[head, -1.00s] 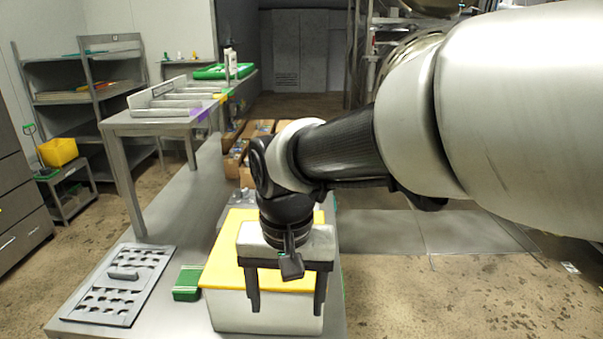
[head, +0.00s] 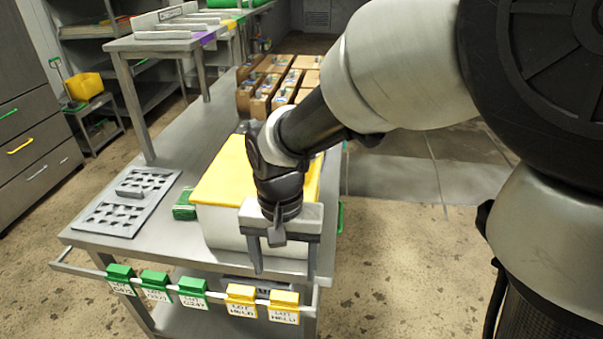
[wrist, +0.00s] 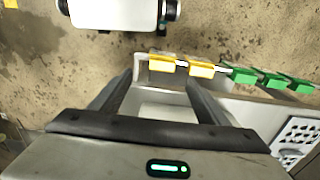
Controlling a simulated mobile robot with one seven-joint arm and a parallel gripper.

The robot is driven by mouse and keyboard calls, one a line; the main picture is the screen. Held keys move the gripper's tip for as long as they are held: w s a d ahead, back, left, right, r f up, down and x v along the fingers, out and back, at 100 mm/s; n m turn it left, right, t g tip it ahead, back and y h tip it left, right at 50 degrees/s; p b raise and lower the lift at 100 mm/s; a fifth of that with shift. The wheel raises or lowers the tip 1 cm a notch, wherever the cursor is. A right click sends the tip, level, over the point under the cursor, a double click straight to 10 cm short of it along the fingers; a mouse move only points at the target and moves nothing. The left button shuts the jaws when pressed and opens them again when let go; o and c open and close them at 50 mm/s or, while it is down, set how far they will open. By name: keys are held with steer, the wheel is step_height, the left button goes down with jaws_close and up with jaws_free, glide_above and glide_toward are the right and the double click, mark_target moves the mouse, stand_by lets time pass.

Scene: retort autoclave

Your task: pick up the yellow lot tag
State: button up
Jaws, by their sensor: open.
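Two yellow lot tags hang at the right end of a rail along the bench's front edge: a left one (head: 241,300) and a right one (head: 284,305). Both also show in the wrist view, the right one (wrist: 161,63) and the left one (wrist: 201,69), just beyond the fingertips. My gripper (head: 284,275) is open and empty, pointing down in front of the white bin, with its fingertips above the yellow tags in the picture. In the wrist view, my gripper (wrist: 160,79) has nothing between its fingers.
Several green tags (head: 156,285) hang left of the yellow ones on the same rail (head: 68,265). A white bin with a yellow lid (head: 222,180) stands close behind my gripper. A grey perforated plate (head: 105,220) and a green block (head: 185,205) lie left of it.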

glide_above(284, 298)
steer(key=f, duration=0.4)
steer(key=shift+d+f+b, duration=0.2)
steer(key=shift+f+b, duration=0.1)
steer(key=shift+b, duration=0.05)
steer(key=f, duration=0.3)
steer(key=f+b, duration=0.1)
steer(key=f, duration=0.1)
steer(key=shift+a+f, duration=0.15)
steer(key=shift+a, duration=0.1)
steer(key=c, duration=1.1)
